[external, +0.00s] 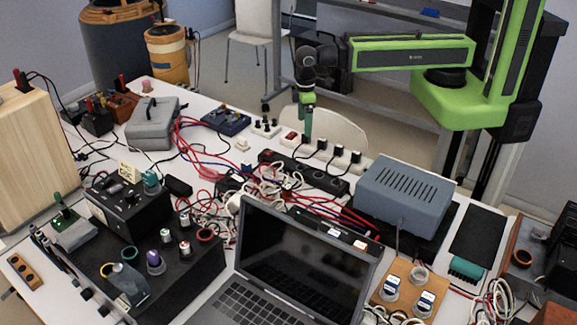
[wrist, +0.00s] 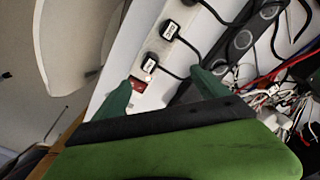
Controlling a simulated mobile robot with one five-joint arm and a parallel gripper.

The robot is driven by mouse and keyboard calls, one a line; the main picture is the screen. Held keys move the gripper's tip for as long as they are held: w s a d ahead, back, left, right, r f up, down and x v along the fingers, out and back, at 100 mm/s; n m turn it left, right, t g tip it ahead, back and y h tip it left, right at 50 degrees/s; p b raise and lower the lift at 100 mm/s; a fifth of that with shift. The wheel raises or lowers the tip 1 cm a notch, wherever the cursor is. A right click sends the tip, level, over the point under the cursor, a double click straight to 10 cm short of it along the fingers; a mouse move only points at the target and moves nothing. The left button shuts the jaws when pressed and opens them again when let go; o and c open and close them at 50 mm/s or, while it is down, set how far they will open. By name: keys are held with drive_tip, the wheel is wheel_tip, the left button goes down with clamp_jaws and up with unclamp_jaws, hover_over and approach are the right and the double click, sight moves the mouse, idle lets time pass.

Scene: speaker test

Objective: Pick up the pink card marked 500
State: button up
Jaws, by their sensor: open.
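I cannot make out a pink card marked 500 in either view. A small cream card (external: 129,171) with dark marks stands at the back of a black box on the left of the table; its text is too small to read. My gripper (external: 307,128) points down above the back edge of the table, far to the right of that card. In the wrist view my gripper (wrist: 160,90) has its two green fingers spread apart with nothing held. A white power strip (wrist: 158,92) with a red switch (wrist: 139,85) lies below and between them.
Black plugs (external: 338,151) stand up from the strip. Tangled cables (external: 270,185) fill the table's middle. An open laptop (external: 300,262) stands in front, a blue-grey vented box (external: 408,195) to the right, and a grey case (external: 153,122) at the back left. A white chair back (external: 325,128) is behind the table.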

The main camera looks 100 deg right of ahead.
drive_tip(key=shift+o, duration=0.4)
drive_tip(key=n+t+y+p, duration=0.1)
drive_tip(key=n+p, duration=0.5)
drive_tip(key=n, duration=0.5)
approach(210, 169)
drive_tip(key=f+b, duration=0.2)
drive_tip(key=b, duration=0.2)
drive_tip(key=f+b, duration=0.2)
drive_tip(key=b, duration=0.2)
drive_tip(key=w+f+b, duration=0.1)
drive_tip(key=f+b, duration=0.1)
drive_tip(key=b, duration=0.2)
drive_tip(key=shift+r, duration=0.1)
